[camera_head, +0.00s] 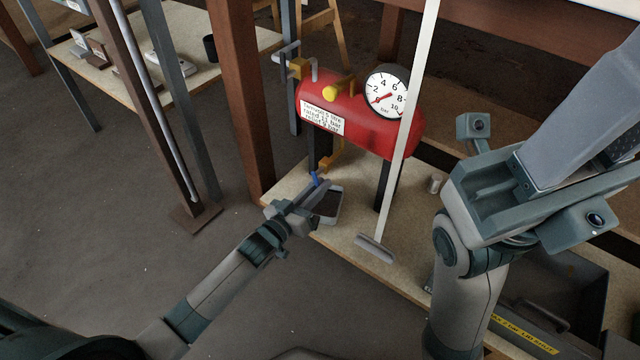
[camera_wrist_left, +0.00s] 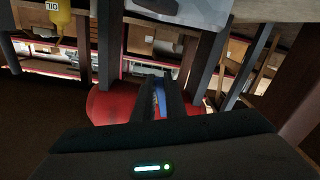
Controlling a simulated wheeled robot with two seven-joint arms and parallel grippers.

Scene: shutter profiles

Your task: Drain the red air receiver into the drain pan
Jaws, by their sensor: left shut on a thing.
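The red air receiver (camera_head: 345,112) stands on dark legs on a low wooden board, with a white label and a round pressure gauge (camera_head: 387,93) on it. Its red needle is too small to read surely. My left gripper (camera_head: 313,186) is below the receiver's left end, shut on a small blue handle (camera_head: 315,178). The handle also shows between the fingers in the left wrist view (camera_wrist_left: 160,97), with the red receiver (camera_wrist_left: 108,107) behind. My right gripper's fingers are out of view.
A yellow knob (camera_head: 330,92) and a brass fitting (camera_head: 299,68) sit on top of the receiver. A pale pole with a flat foot (camera_head: 375,248) stands before it. A brown post (camera_head: 238,100) is close on the left. A dark bin (camera_head: 560,300) is at lower right.

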